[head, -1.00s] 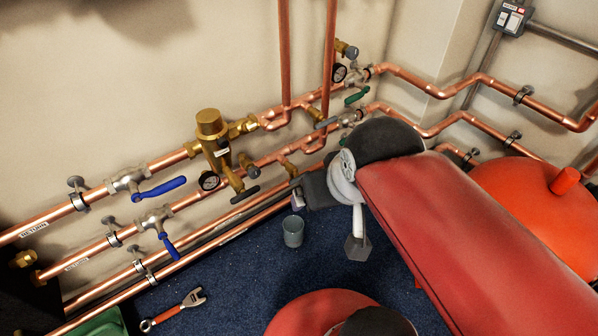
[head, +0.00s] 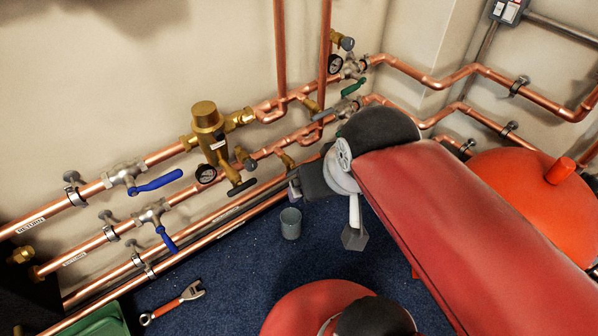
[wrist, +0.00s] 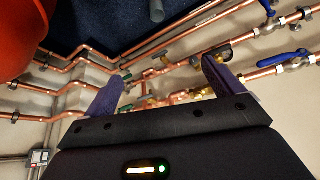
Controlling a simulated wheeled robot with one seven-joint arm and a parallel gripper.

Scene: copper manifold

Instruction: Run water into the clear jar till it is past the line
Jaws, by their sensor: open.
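The jar (head: 291,223) is a small grey, see-through cup. It stands upright on the blue floor in front of the pipes; its line and any water in it are too small to make out. A grey cylinder at the top of the wrist view (wrist: 156,10) looks like the same jar. My gripper (head: 294,188) is above and just beyond the jar in the head view, apart from it, close to the lower pipes. In the wrist view my gripper (wrist: 161,72) has its two purple fingers spread with nothing between them. A brass fitting (head: 286,161) sits just behind my gripper. I see no running water.
Copper pipes run along the wall, with blue-lever valves (head: 158,181), a brass mixing valve (head: 207,118), a black handle (head: 242,187) and a green lever (head: 353,87). An orange tank (head: 520,210) stands right. A wrench (head: 174,303) and green bin (head: 98,322) are at lower left.

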